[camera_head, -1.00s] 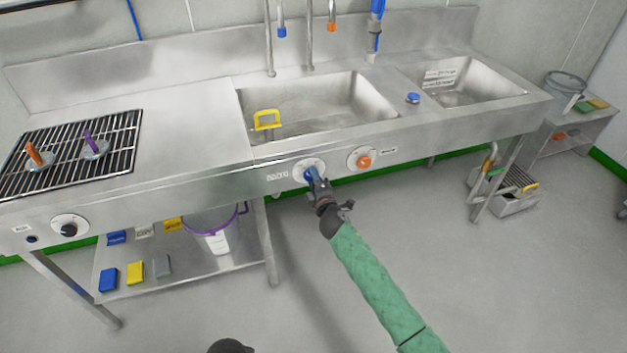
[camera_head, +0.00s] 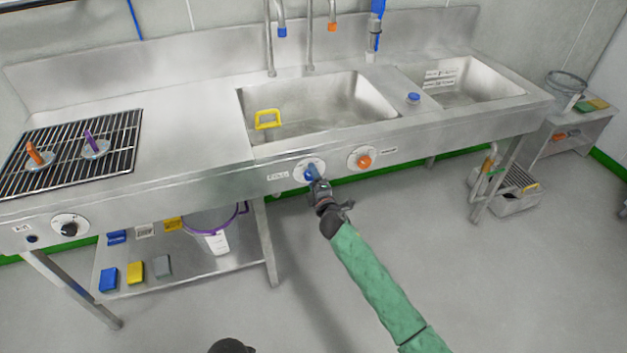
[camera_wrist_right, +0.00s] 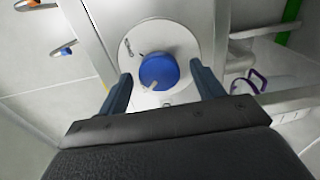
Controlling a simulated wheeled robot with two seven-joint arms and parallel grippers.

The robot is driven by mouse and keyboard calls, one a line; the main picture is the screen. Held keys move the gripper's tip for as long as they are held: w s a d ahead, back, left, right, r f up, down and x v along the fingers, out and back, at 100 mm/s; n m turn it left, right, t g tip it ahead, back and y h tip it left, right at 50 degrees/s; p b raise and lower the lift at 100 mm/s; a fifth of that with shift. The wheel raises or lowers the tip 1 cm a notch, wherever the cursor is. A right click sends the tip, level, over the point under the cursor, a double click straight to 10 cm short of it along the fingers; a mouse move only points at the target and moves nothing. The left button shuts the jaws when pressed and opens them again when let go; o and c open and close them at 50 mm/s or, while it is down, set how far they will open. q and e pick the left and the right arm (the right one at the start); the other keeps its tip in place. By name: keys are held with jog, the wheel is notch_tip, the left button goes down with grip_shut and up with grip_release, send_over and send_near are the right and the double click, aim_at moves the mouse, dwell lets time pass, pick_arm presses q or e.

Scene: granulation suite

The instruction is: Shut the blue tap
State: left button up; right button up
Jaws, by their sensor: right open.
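The blue tap knob (camera_head: 308,175) sits on a round white plate on the sink's front panel, left of an orange knob. In the right wrist view the blue knob (camera_wrist_right: 159,70) has a pale pointer mark near its lower edge. My right gripper (camera_head: 314,172) is at the blue knob, its fingers pointing at the panel. In the wrist view its blue fingers (camera_wrist_right: 160,82) are open, one on each side of the knob, with gaps showing between fingers and knob. A blue-tipped spout (camera_head: 282,31) hangs over the large sink.
The orange knob (camera_head: 363,161) is close on the right. A black knob (camera_head: 69,229) is at the far left. Below, a shelf (camera_head: 225,262) holds a purple-rimmed bucket (camera_head: 213,243). The floor in front is clear.

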pick_arm(q)
notch_tip(320, 180, up, 7)
jog(key=s+b, duration=0.1)
jog(key=shift+s+a+b, duration=0.2)
jog(key=shift+a+b, duration=0.05)
jog(key=shift+b, duration=0.05)
pick_arm(e)
jog(key=v, duration=0.8)
pick_arm(q)
jog(key=shift+f, duration=0.2)
pick_arm(e)
jog(key=shift+w, duration=0.1)
jog(key=s+d+m+g+h, duration=0.65)
jog(key=d+m, duration=0.35)
jog(key=m, duration=0.4)
jog(key=s+d+f+m+g, duration=0.1)
jog(key=s+f+m+g, duration=0.1)
jog(key=s, duration=1.1)
jog(key=s+d+f+m+g+y, duration=0.1)
jog(key=s+f+g, duration=0.3)
jog(key=s, duration=0.8)
jog(key=s+d+f+m+g+y, duration=0.1)
jog(key=s+f+m+g, duration=0.1)
jog(key=s, duration=1.1)
notch_tip(320, 180, down, 2)
jog(key=shift+s+f+m+g, duration=0.2)
jog(key=shift+s+m+g, duration=0.2)
jog(key=shift+g, duration=0.15)
